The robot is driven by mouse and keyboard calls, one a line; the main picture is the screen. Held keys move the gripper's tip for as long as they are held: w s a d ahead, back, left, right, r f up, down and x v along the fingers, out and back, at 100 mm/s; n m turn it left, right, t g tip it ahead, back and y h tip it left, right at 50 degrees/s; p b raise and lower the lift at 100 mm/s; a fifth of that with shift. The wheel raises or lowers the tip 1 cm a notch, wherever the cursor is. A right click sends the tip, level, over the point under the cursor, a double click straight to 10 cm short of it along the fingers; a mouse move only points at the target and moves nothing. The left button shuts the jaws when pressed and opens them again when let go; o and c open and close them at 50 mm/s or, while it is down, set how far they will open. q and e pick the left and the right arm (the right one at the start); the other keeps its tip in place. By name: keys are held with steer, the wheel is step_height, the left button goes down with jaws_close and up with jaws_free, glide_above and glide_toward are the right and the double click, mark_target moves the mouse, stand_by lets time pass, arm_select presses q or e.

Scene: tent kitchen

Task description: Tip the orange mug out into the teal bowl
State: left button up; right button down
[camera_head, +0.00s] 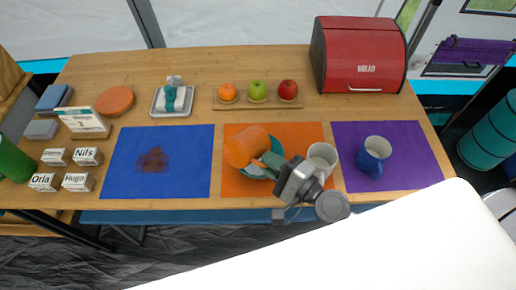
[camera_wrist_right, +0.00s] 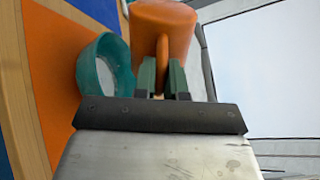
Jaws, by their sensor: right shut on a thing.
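The orange mug (camera_head: 246,147) is held by my right gripper (camera_head: 272,162) above the orange mat. In the right wrist view the mug (camera_wrist_right: 163,32) is at the top, its handle between the two green fingers of the gripper (camera_wrist_right: 163,80). The mug looks tilted in the head view. The teal bowl (camera_head: 271,146) stands on the orange mat, partly hidden beneath the mug and gripper. In the right wrist view the bowl (camera_wrist_right: 84,72) is left of the fingers, apart from them, with a pale inside. What the mug holds cannot be seen. My left gripper is not in view.
A blue mug (camera_head: 374,152) is on the purple mat (camera_head: 412,160). The blue mat (camera_head: 193,150) on the left bears a dark brown patch (camera_head: 153,160). A fruit board lies behind.

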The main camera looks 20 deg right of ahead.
steer(key=shift+s+a+f+n+t+b, duration=0.15)
steer(key=shift+s+a+f+n, duration=1)
steer(key=shift+n, duration=2.5)
steer(key=shift+s+a+f+n+t+b, duration=0.1)
steer(key=shift+s+a+f+n, duration=0.5)
steer(key=shift+a+f+n, duration=2.05)
steer(key=shift+s+a+r+n+t+b, duration=0.15)
steer(key=shift+s+a+n, duration=0.6)
steer(key=shift+n, duration=3.95)
